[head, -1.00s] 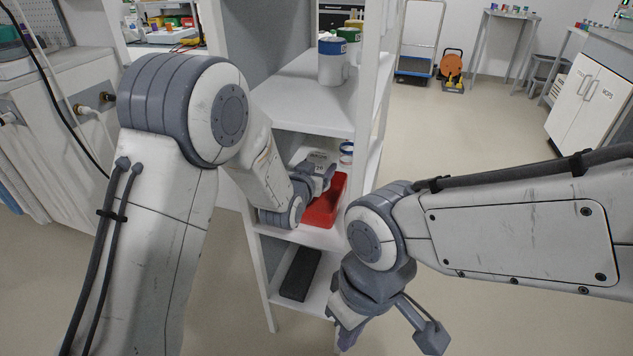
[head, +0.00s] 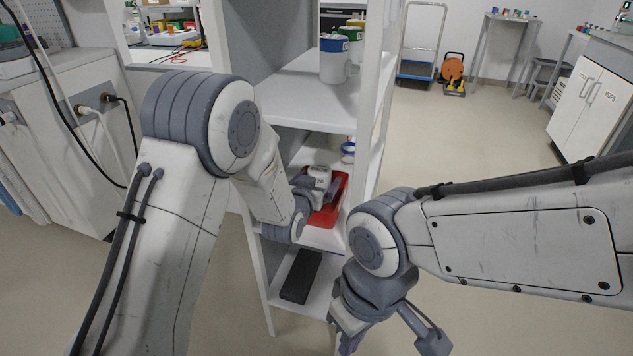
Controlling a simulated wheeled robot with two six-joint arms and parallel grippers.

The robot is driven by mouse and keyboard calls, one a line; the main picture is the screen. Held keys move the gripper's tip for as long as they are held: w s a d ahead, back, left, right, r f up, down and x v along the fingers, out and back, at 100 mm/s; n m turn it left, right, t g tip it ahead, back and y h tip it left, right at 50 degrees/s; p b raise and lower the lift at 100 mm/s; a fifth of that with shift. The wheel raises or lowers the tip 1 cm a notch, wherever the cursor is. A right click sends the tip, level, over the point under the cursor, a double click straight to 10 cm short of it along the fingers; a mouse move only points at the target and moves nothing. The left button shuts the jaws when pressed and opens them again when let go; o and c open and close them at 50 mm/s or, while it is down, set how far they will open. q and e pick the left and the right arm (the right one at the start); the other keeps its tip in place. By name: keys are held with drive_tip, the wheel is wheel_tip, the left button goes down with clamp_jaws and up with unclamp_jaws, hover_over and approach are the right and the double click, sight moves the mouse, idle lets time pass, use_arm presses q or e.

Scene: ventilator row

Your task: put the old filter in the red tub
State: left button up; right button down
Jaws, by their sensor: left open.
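The red tub (head: 340,191) stands on the middle shelf of the white rack. A white block-like thing with dark marks, which looks like the old filter (head: 320,173), is at the tub's back left, within or just above its rim; I cannot tell if it rests on the bottom. My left gripper (head: 318,186) is over the tub, right in front of the filter, with its jaws open; its fingers are partly hidden by the wrist. My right gripper (head: 390,338) is low in front of the rack, its fingers spread and empty.
A dark flat block (head: 301,276) lies on the bottom shelf. A white tub with a blue lid (head: 334,62) stands on the upper shelf. A small white and blue roll (head: 348,150) sits behind the red tub. The rack's front post (head: 362,120) is close on the right.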

use_arm(q)
drive_tip(key=shift+r, duration=0.3)
drive_tip(key=p+v, duration=0.1)
drive_tip(key=v, duration=0.7)
drive_tip(key=shift+s+a, duration=0.1)
drive_tip(key=shift+s, duration=0.15)
drive_tip(key=shift+p+v, duration=1.35)
drive_tip(key=shift+v, duration=0.4)
drive_tip(key=shift+f, duration=0.1)
